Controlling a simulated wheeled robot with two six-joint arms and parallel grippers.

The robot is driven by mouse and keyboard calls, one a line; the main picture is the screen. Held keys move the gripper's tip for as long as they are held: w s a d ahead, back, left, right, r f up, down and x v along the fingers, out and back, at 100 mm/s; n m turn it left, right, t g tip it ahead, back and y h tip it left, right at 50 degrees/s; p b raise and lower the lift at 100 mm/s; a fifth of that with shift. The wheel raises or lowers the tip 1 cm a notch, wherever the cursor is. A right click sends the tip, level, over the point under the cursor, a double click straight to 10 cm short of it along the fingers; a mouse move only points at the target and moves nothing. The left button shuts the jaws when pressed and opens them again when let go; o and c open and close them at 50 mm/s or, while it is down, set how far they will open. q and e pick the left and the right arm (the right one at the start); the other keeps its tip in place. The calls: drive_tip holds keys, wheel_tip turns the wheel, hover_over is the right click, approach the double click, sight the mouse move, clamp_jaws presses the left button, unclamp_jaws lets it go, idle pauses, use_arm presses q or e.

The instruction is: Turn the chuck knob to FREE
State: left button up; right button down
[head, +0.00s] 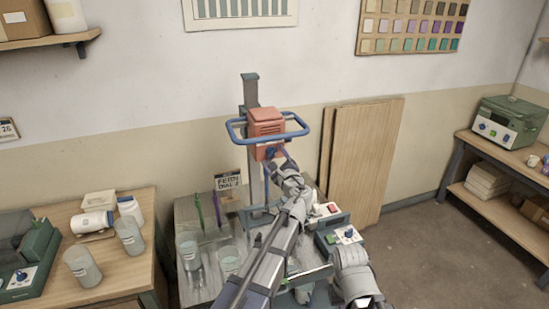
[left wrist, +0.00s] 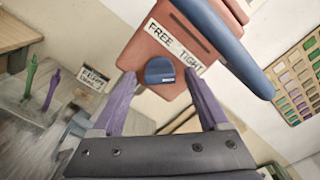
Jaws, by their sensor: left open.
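The red machine head (head: 267,126) sits on a grey upright column and has a blue bar handle around it. Its face fills the top of the left wrist view (left wrist: 150,52), with a label reading FREE on the left and TIGHT on the right. Below the label is the blue chuck knob (left wrist: 160,70), with a small pale mark at its lower right edge. My left gripper (head: 277,154) is open just in front of the head. Its purple fingers (left wrist: 164,80) stand either side of the knob, apparently not touching it. In the head view my left gripper mostly hides the knob.
The blue handle (head: 236,134) sticks out close to my left gripper. Wooden boards (head: 362,160) lean behind on the right.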

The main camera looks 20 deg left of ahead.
use_arm(q)
drive_tip(key=shift+w+a, duration=0.1)
drive_tip(key=shift+c, duration=0.2)
clamp_jaws()
idle(0.5)
